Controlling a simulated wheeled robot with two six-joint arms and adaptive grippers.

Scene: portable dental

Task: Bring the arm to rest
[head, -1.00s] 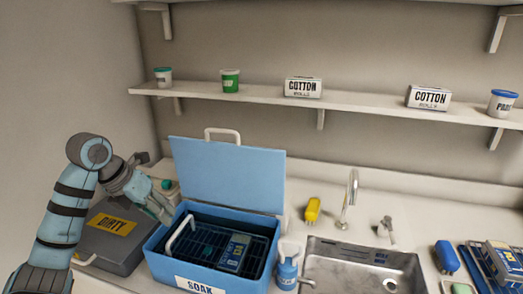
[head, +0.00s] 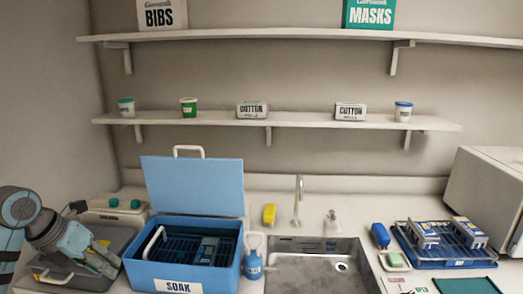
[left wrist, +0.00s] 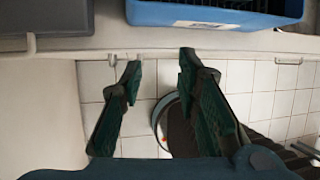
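My left gripper (head: 103,261) is at the left of the head view, in front of the grey dirty box and beside the blue soak box (head: 256,270). In the left wrist view its two fingers (left wrist: 160,85) stand apart with nothing between them, pointing toward the counter's front edge. My right gripper does not show in either view.
The grey dirty box (head: 50,285) stands left of the soak box. A blue tray (head: 447,261) with packs lies further right. White tiles (left wrist: 250,85) show below the counter edge.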

